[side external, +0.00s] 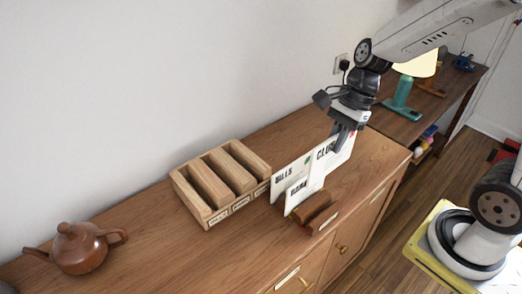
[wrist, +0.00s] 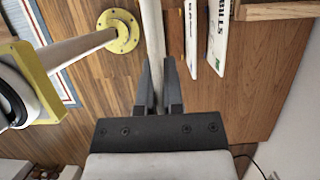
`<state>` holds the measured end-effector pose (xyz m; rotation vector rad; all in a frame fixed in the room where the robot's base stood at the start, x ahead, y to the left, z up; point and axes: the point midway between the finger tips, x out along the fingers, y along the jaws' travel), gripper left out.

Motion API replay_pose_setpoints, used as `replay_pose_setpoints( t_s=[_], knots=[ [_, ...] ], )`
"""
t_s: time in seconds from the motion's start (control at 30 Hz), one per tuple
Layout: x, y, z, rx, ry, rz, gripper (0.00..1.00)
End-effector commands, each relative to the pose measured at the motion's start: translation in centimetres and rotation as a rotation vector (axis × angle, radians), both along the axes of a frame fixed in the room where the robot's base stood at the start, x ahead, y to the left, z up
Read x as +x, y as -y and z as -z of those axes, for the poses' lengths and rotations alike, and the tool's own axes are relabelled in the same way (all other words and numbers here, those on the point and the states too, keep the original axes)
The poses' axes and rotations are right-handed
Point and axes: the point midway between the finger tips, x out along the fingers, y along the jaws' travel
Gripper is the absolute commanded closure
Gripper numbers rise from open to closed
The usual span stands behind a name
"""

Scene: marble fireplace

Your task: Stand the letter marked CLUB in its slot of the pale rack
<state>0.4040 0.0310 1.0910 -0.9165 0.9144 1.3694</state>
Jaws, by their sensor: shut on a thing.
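My gripper (side external: 343,138) is shut on the top edge of the white letter marked CLUB (side external: 327,152). In the wrist view my gripper (wrist: 159,92) has the letter (wrist: 152,35) edge-on between its fingers. The CLUB letter is upright, higher than the letters marked BILLS (side external: 287,178) and BANK (side external: 297,194). Its lower part is partly hidden, so I cannot tell if it is clear of the dark wooden holder (side external: 322,217). The pale rack (side external: 208,218) stands left of the letters, with several dividers and small front labels too small to read. Its slots look empty.
A brown teapot (side external: 78,248) stands at the far left of the wooden cabinet top (side external: 150,228). The BILLS (wrist: 219,35) and BANK (wrist: 191,38) letters stand close beside the held letter. A wall runs behind; free room lies between teapot and rack.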

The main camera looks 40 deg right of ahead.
Motion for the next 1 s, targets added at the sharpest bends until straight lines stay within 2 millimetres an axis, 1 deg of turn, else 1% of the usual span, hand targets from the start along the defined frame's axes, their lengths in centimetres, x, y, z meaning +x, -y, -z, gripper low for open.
replay_pose_setpoints(
  t_s=[0.1,0.43,0.77,0.93,1.0],
  knots=[
    [0.1,0.0,-1.5,0.0,0.004,0.0,1.0],
    [0.0,0.0,-5.2,0.0,0.002,0.001,1.0],
    [1.1,0.1,-5.1,0.0,-0.003,-0.182,1.0],
    [1.8,0.1,-5.1,0.001,-0.002,-0.309,1.0],
    [2.2,0.2,-5.1,0.0,-0.003,-0.388,1.0]
  ],
)
